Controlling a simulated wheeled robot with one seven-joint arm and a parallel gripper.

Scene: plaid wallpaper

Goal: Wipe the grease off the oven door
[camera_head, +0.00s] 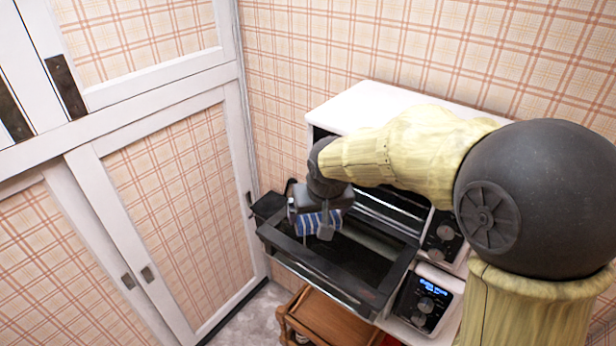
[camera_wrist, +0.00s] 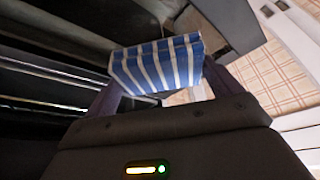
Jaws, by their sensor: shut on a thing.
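My gripper (camera_head: 326,222) is shut on a blue-and-white striped cloth or sponge (camera_head: 311,223), just above the lowered oven door (camera_head: 345,285). In the wrist view the striped cloth (camera_wrist: 158,66) sits between the fingers, its striped face showing. The oven door hangs open and roughly level, with a dark glass pane and a dark frame. I cannot tell whether the cloth touches the glass. No grease shows clearly on the visible part of the door, and my gripper hides part of it.
The white oven (camera_head: 375,105) stands against the plaid wall, with control panels (camera_head: 425,303) on its right side. A wooden cart (camera_head: 325,325) stands below the door. White cabinet doors (camera_head: 165,215) are at the left, with a narrow floor gap between.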

